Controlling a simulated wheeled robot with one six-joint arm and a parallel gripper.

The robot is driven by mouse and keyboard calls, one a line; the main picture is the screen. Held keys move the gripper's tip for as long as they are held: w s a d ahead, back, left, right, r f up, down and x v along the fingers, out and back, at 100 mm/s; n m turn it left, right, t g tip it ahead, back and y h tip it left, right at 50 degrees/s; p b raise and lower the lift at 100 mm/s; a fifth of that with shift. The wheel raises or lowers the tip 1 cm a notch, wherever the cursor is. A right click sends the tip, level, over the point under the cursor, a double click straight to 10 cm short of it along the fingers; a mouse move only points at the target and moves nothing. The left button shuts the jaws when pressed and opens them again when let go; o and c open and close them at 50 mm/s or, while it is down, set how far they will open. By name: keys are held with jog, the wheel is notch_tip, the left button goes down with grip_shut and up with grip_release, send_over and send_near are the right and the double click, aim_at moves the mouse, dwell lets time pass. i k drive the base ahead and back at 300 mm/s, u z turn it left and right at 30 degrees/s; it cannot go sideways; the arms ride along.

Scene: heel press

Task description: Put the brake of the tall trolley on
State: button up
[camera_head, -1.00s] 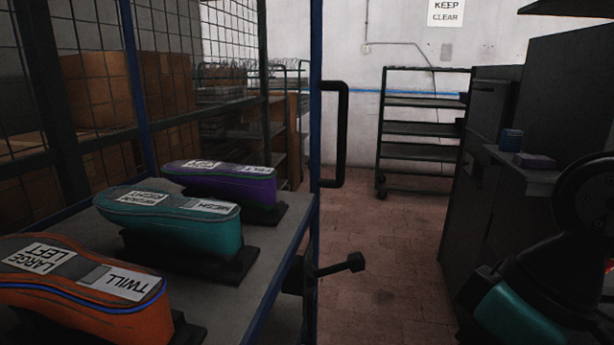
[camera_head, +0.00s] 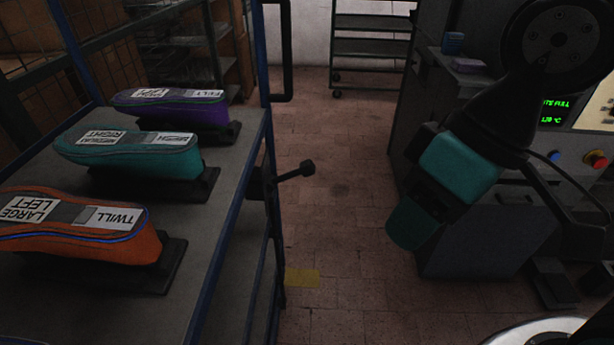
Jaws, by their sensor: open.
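A tall trolley with blue posts (camera_head: 279,75) fills the left side. Its shelf bears the shoe forms. Lower on that post a black lever with a knob end (camera_head: 305,168) sticks out to the right over the floor. It looks like the brake lever and slopes slightly up. My gripper (camera_head: 405,230), dark and teal, hangs at the right, pointing down and left. It is apart from the lever with clear space between. It is open and seems empty, its jaws seen side-on.
Orange (camera_head: 80,232), teal (camera_head: 130,155) and purple (camera_head: 172,110) forms sit on the trolley shelf (camera_head: 222,195). A grey machine with buttons (camera_head: 470,235) stands at the right. A dark wheeled rack (camera_head: 375,48) stands at the back. The tiled aisle is free, with a yellow floor mark (camera_head: 302,278).

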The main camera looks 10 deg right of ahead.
aim_at(307, 168)
jog(key=k, duration=0.9)
jog(key=z, duration=0.8)
jog(key=i, duration=1.05)
jog(key=u, duration=1.4)
